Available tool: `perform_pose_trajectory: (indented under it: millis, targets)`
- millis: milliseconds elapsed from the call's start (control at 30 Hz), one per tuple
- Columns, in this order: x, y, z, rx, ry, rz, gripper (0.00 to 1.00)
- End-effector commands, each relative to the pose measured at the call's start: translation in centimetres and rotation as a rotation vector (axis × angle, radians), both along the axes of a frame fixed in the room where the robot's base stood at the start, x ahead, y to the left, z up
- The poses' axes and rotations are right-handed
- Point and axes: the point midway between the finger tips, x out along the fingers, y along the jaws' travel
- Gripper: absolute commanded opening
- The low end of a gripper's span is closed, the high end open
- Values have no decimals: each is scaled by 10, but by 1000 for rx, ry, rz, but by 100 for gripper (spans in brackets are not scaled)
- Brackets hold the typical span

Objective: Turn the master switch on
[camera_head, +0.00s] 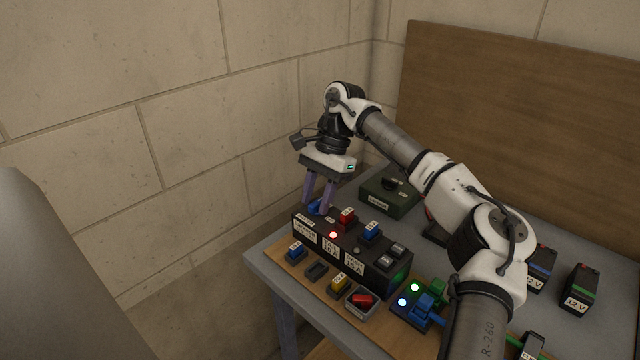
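No label saying master is readable in the head view, so I cannot tell which switch is the master. A red rocker switch (362,300) sits in a grey housing at the front of the table. A dark green box with a black knob (391,184) stands farther back. My gripper (317,206) points down at the left end of a black module box (380,270). Its two purple fingers are apart, with a blue piece (313,208) at their tips. Whether they grip it is unclear.
Red (346,214) and blue (371,230) plugs stand on the black box, with a red light lit. Blue (295,250) and yellow (340,284) plugs sit in front beside an empty socket (316,271). Batteries (579,289) stand at right. My arm hides the table's middle.

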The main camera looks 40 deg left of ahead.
Motion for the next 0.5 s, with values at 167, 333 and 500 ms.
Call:
perform_pose_trajectory:
  millis: [167, 333, 500]
  targets:
    - [8, 0, 19, 1, -2, -2, 36]
    - [23, 0, 56, 2, -3, -3, 36]
    - [37, -2, 93, -2, -4, -4, 36]
